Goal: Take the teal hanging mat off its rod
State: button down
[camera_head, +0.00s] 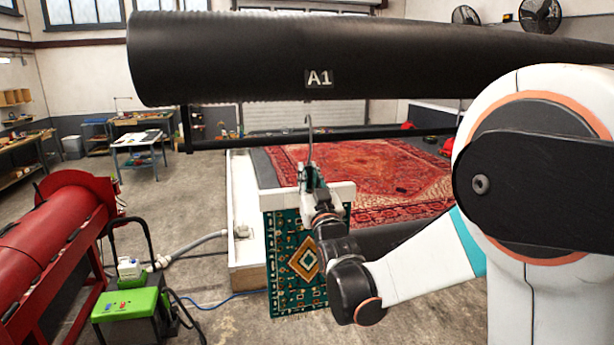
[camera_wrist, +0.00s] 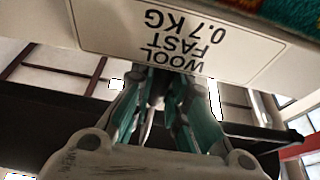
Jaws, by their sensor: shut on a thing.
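The teal mat (camera_head: 285,270), with an orange and white diamond pattern, hangs from a white clamp bar (camera_head: 342,188) with a thin grey hook (camera_head: 309,128) on top. The hook's top overlaps the dark rod (camera_head: 250,142) in the head view; I cannot tell whether it touches it. My gripper (camera_head: 311,178) is in front of the bar's middle, shut on the hanger at the hook's base. In the wrist view, the teal fingers (camera_wrist: 165,85) close below the bar (camera_wrist: 100,30), labelled "WOOL FAST 0.7 KG". A teal mat edge (camera_wrist: 285,12) shows at top right.
A large black roller marked A1 (camera_head: 230,60) spans overhead. A red patterned rug (camera_head: 380,175) lies behind the mat, inside a low white-edged pit (camera_head: 240,220). A red cylindrical machine (camera_head: 60,235) and a green machine (camera_head: 130,303) stand left. Hoses cross the floor between.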

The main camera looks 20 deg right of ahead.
jog(key=s, duration=1.4)
dwell(1.0)
jog(key=shift+f, duration=0.1)
